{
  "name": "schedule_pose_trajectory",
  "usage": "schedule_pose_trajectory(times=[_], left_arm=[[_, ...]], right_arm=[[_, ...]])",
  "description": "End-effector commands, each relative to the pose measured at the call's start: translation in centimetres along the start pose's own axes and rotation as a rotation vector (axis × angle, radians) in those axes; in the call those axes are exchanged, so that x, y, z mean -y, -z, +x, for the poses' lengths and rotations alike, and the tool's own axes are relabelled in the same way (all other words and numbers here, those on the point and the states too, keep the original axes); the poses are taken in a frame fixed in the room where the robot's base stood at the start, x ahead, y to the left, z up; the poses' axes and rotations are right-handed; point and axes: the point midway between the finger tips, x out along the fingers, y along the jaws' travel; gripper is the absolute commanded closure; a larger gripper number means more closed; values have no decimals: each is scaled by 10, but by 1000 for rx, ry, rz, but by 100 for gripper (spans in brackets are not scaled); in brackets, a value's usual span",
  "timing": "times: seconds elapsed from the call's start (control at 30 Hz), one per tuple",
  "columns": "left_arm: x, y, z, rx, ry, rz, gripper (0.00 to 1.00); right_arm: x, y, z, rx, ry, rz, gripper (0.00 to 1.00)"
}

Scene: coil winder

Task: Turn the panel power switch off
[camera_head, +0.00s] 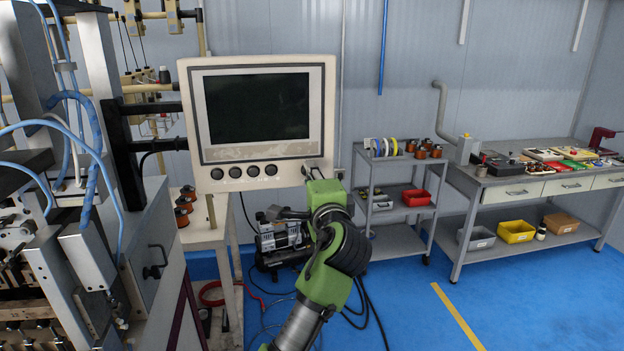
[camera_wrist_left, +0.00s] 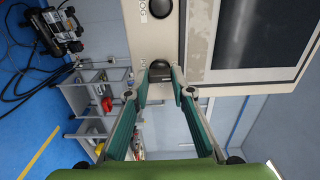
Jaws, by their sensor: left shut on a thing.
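The cream control panel (camera_head: 260,178) stands at left centre in the head view, with a dark screen (camera_head: 257,107). A row of round black knobs (camera_head: 235,172) runs along its lower edge. My left gripper (camera_head: 314,172) is at the panel's lower right corner, and its wrist hides part of that area. In the left wrist view, the panel (camera_wrist_left: 155,35) fills the top, and the left gripper (camera_wrist_left: 160,74) has its fingertips on both sides of the black power switch (camera_wrist_left: 160,66), shut on it. The switch's exact angle cannot be told. My right gripper is not in view.
A machine frame (camera_head: 75,150) with blue hoses stands close on the left. A grey shelf cart (camera_head: 400,205) and a workbench (camera_head: 530,185) with bins stand at right. A compressor (camera_head: 280,235) sits behind my arm. The blue floor at right is clear.

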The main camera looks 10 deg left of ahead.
Motion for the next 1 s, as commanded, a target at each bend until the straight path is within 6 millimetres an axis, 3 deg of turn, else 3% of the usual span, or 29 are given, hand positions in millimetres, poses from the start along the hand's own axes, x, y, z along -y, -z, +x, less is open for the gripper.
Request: schedule_pose_trajectory(times=[0.13,0.17,0.2,0.23,0.63,1.0], left_arm=[[-2,0,0,1,-4,-2,99],[-2,0,0,1,-4,-2,75],[-2,0,0,1,-4,-2,65],[-2,0,0,1,-4,-2,61],[-1,1,-5,-2,-1,-1,61],[-2,0,-62,-1,-4,-2,61]], right_arm=[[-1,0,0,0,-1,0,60],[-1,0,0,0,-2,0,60],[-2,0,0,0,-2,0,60],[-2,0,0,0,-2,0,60],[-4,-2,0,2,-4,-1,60],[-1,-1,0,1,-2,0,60]])
